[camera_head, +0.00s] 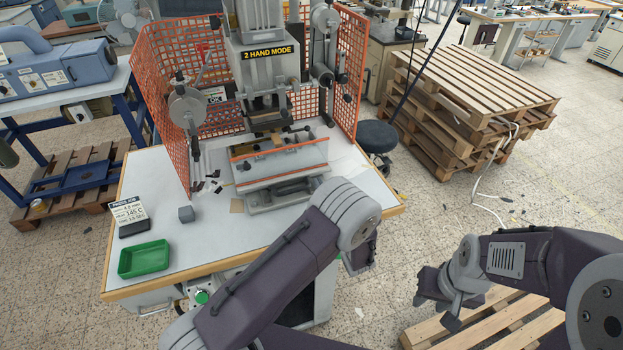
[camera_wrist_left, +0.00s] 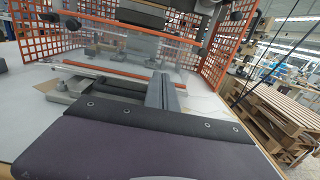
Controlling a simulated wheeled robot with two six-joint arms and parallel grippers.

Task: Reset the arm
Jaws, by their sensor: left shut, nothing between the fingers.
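My left arm (camera_head: 285,265) reaches in from the bottom left of the head view and bends in front of the press table's right corner. Its gripper is mostly hidden behind the arm there. In the left wrist view my left gripper (camera_wrist_left: 161,92) shows grey fingers together with nothing between them, pointing toward the press. My right gripper (camera_head: 437,298) hangs at the lower right, clear of the table, above a low pallet; its finger gap is unclear. The stamping press (camera_head: 266,62) stands on the white table (camera_head: 185,245), with its bed (camera_head: 285,175) in front of the orange mesh guards.
A stool (camera_head: 378,136) and stacked pallets (camera_head: 470,100) stand to the right. Cables lie on the floor beside the pallets.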

